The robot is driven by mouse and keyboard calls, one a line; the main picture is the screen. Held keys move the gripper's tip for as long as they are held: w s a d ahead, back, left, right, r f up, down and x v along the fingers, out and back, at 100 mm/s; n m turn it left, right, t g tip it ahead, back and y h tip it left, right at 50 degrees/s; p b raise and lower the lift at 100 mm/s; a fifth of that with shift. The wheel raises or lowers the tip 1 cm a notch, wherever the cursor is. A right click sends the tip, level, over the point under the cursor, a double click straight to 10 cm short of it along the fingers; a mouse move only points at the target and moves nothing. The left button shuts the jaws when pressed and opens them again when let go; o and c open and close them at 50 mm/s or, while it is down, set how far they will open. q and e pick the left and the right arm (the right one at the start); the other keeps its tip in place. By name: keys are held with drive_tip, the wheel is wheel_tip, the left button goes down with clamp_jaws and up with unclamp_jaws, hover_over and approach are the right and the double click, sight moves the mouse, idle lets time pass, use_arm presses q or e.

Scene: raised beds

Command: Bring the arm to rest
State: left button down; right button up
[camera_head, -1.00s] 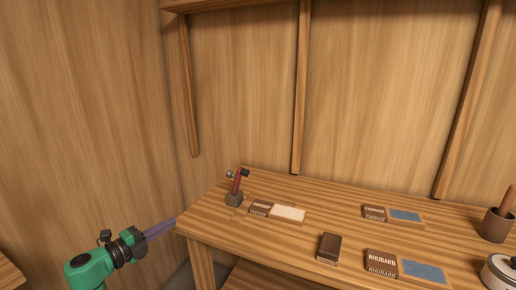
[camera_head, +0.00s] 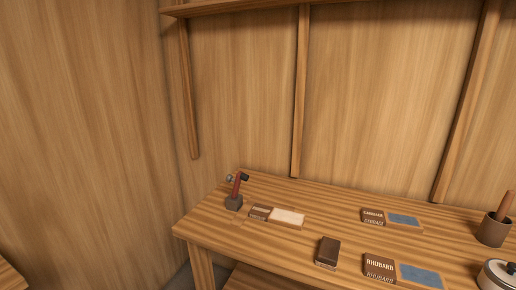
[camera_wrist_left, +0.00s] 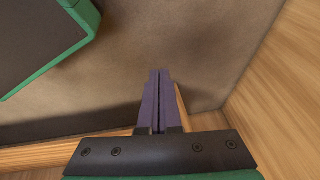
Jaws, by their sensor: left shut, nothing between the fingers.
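My left gripper (camera_wrist_left: 158,101) shows in the left wrist view. Its two purple fingers lie against each other, shut with nothing between them. Beyond the fingertips is a grey-brown floor (camera_wrist_left: 190,50). My left arm is out of the head view. My right gripper is in neither view.
A wooden bench (camera_head: 225,236) stands at centre right. On it are a red-handled tool in a grey block (camera_head: 234,202), a dark brown block (camera_head: 328,252), a RHUBARB label (camera_head: 380,267), blue cards (camera_head: 421,276) and a brown pot (camera_head: 493,230). Wooden walls (camera_head: 80,130) close the left and back.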

use_arm(q)
drive_tip(key=s+d+f+n+g, duration=0.1)
drive_tip(key=s+d, duration=0.1)
drive_tip(key=s, duration=0.4)
drive_tip(key=s+d+f+g, duration=0.1)
drive_tip(key=s+g, duration=0.1)
drive_tip(key=s, duration=0.4)
drive_tip(key=shift+s+d+f+n, duration=0.3)
drive_tip(key=shift+d+f+n, duration=0.1)
